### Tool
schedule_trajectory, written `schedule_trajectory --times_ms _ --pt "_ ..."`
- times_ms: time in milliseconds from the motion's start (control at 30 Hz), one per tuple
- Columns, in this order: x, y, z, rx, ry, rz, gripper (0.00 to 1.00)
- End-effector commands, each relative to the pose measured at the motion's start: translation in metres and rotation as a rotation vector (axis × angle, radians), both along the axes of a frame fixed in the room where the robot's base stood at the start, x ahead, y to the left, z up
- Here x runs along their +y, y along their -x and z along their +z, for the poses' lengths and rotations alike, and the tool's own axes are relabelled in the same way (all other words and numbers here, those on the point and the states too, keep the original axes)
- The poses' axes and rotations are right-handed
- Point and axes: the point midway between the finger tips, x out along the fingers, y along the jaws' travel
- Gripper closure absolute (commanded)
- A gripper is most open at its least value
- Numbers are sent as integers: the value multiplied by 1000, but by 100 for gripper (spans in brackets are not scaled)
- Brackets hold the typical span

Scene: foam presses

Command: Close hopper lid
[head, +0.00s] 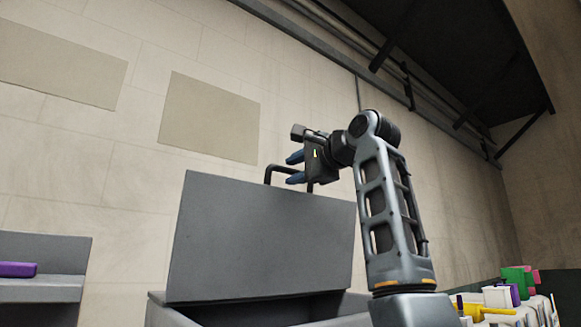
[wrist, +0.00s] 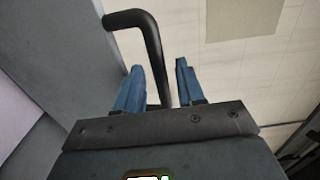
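The grey hopper lid (head: 262,238) stands raised and tilted back at the rear of the hopper (head: 170,318), whose opening shows dark below it. A dark bar handle (head: 279,170) is fixed at the lid's top edge. It also shows in the wrist view as a black bent bar (wrist: 151,45). My gripper (head: 293,168) is at the handle, its blue fingers pointing left. In the wrist view my gripper (wrist: 160,66) is open, with the bar appearing between the fingers and gaps on both sides. I cannot tell whether either finger touches the bar.
A grey ledge (head: 40,288) at the left holds a purple block (head: 18,270). Several coloured pieces, including a green block (head: 515,277) and a yellow one (head: 460,306), are at the lower right. The wall (head: 140,150) rises behind the lid.

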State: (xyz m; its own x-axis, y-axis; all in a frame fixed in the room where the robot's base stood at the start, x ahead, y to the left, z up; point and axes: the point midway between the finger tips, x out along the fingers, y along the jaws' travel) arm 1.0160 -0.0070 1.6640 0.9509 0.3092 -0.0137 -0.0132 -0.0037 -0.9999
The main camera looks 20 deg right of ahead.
Motion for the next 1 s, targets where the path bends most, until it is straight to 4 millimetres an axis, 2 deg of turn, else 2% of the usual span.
schedule_trajectory --times_ms 200,467,867,1000 --pt "5 -16 0 1 0 0 62" --pt "6 -18 -1 0 1 0 62" --pt "6 -18 -1 0 0 0 98" --pt "6 -18 -1 0 0 0 100"
